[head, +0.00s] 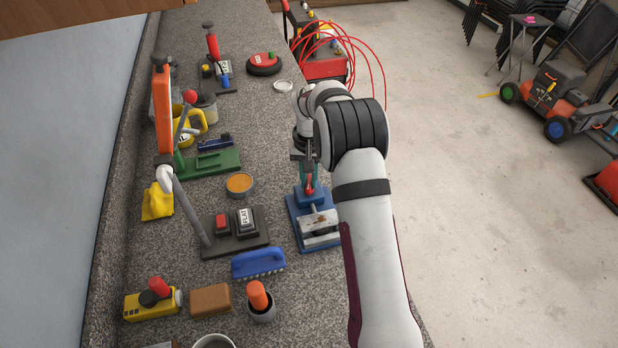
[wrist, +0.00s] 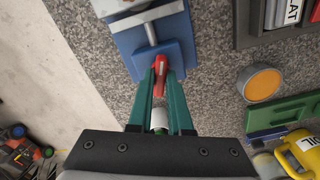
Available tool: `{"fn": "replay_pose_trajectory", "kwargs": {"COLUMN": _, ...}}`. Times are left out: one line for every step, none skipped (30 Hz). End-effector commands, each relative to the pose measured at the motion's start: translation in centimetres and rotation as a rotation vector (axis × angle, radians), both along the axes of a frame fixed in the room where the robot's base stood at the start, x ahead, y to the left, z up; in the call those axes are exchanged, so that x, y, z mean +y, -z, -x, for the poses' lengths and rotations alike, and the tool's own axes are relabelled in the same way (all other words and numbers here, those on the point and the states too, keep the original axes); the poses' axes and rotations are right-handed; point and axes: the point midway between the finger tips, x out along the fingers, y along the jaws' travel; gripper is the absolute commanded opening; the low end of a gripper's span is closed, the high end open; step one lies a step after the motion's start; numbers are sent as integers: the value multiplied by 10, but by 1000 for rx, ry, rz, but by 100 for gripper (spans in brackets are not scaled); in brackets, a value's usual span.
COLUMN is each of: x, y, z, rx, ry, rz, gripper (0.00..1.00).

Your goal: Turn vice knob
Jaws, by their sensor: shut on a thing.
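The blue vice (head: 297,213) stands on the worktop beside my arm, with pale metal jaws and a grey screw rod. It also shows at the top of the wrist view (wrist: 178,58). Its red knob (head: 309,191) sits at the end of the rod. In the wrist view the red knob (wrist: 160,66) lies between the tips of my gripper's teal fingers. My gripper (wrist: 160,82) is shut on the knob; in the head view my gripper (head: 308,177) comes down from the far side of the vice, and my arm covers part of the vice's right side.
Left of the vice are a dark switch base (head: 222,243) marked FLAT, a blue brush (head: 258,262) and an orange-filled tin (head: 240,184). A green plate (head: 215,162) with a lever lies further back. The floor (head: 500,200) right of the worktop is mostly open.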

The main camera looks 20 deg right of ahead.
Motion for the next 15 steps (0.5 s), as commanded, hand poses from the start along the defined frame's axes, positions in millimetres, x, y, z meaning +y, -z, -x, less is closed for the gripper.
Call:
{"fn": "replay_pose_trajectory", "kwargs": {"x": 0, "y": 0, "z": 0, "rx": 0, "ry": 37, "rz": 0, "gripper": 0}}
{"fn": "replay_pose_trajectory", "kwargs": {"x": 0, "y": 0, "z": 0, "rx": 0, "ry": 64, "rz": 0, "gripper": 0}}
{"fn": "replay_pose_trajectory", "kwargs": {"x": 0, "y": 0, "z": 0, "rx": 1, "ry": 93, "rz": 0, "gripper": 0}}
{"fn": "replay_pose_trajectory", "kwargs": {"x": 0, "y": 0, "z": 0, "rx": 1, "ry": 108, "rz": 0, "gripper": 0}}
{"fn": "replay_pose_trajectory", "kwargs": {"x": 0, "y": 0, "z": 0, "rx": 1, "ry": 115, "rz": 0, "gripper": 0}}
{"fn": "replay_pose_trajectory", "kwargs": {"x": 0, "y": 0, "z": 0, "rx": 1, "ry": 117, "rz": 0, "gripper": 0}}
{"fn": "replay_pose_trajectory", "kwargs": {"x": 0, "y": 0, "z": 0, "rx": 1, "ry": 116, "rz": 0, "gripper": 0}}
{"fn": "replay_pose_trajectory", "kwargs": {"x": 0, "y": 0, "z": 0, "rx": 1, "ry": 116, "rz": 0, "gripper": 0}}
{"fn": "replay_pose_trajectory", "kwargs": {"x": 0, "y": 0, "z": 0, "rx": 1, "ry": 116, "rz": 0, "gripper": 0}}
{"fn": "replay_pose_trajectory", "kwargs": {"x": 0, "y": 0, "z": 0, "rx": 1, "ry": 116, "rz": 0, "gripper": 0}}
{"fn": "replay_pose_trajectory", "kwargs": {"x": 0, "y": 0, "z": 0, "rx": 1, "ry": 116, "rz": 0, "gripper": 0}}
{"fn": "replay_pose_trajectory", "kwargs": {"x": 0, "y": 0, "z": 0, "rx": 1, "ry": 116, "rz": 0, "gripper": 23}}
{"fn": "replay_pose_trajectory", "kwargs": {"x": 0, "y": 0, "z": 0, "rx": 1, "ry": 115, "rz": 0, "gripper": 28}}
{"fn": "replay_pose_trajectory", "kwargs": {"x": 0, "y": 0, "z": 0, "rx": 1, "ry": 115, "rz": 0, "gripper": 34}}
{"fn": "replay_pose_trajectory", "kwargs": {"x": 0, "y": 0, "z": 0, "rx": 1, "ry": 115, "rz": 0, "gripper": 41}}
